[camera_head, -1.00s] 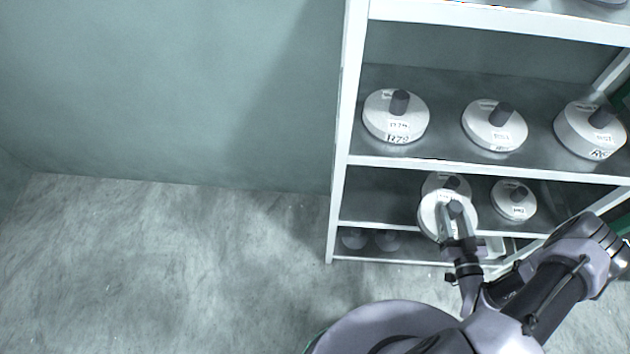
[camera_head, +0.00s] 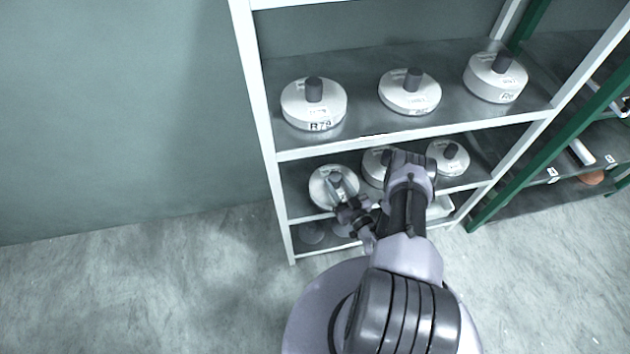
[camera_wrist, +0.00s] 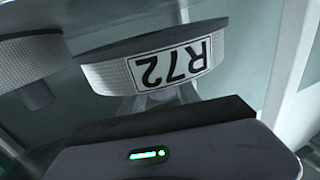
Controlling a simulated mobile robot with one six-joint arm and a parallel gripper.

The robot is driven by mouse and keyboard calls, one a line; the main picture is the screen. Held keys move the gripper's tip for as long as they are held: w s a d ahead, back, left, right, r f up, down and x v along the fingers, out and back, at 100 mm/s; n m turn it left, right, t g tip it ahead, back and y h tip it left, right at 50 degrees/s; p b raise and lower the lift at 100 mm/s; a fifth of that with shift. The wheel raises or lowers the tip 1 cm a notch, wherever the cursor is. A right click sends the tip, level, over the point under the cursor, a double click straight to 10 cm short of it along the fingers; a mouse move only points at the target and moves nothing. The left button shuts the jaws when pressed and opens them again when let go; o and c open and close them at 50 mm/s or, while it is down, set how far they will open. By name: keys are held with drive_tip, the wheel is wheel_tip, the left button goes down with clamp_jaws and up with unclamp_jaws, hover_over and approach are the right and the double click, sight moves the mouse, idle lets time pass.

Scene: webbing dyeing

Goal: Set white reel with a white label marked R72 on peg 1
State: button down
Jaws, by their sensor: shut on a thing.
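The white reel with the R72 label (camera_wrist: 150,62) fills the upper middle of the wrist view, its lettering upside down. In the head view this reel (camera_head: 322,193) is at the lower shelf level, on the left. My gripper (camera_head: 338,184) is shut on the dark knob at the reel's centre. The fingers are partly hidden in the wrist view. I cannot tell whether the reel touches the shelf. Peg 1 is not identifiable in either view.
The white shelf rack holds reels on its upper board (camera_head: 365,125), including one marked R79 (camera_head: 313,108). Two more reels stand right of the held one, one partly behind my arm (camera_head: 375,165). A green-framed rack (camera_head: 505,190) stands at right. Floor at left is clear.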

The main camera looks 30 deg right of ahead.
sight(316, 178)
drive_tip(key=w+a, duration=0.1)
drive_tip(key=w, duration=0.1)
drive_tip(key=w+a+b, duration=0.1)
drive_tip(key=w, duration=0.1)
drive_tip(key=w+a+b, duration=0.1)
drive_tip(key=w, duration=0.1)
drive_tip(key=shift+w+f, duration=0.4)
drive_tip(key=shift+w+a+b, duration=0.25)
drive_tip(key=shift+w+b, duration=0.05)
drive_tip(key=shift+w, duration=0.25)
wheel_tip(316, 178, down, 4)
drive_tip(key=shift+w+r+b, duration=0.1)
drive_tip(key=shift+r+b, duration=0.15)
drive_tip(key=shift+b, duration=0.9)
drive_tip(key=shift+r, duration=0.2)
drive_tip(key=shift+f, duration=0.15)
drive_tip(key=c, duration=0.9)
unclamp_jaws()
drive_tip(key=shift+f, duration=0.15)
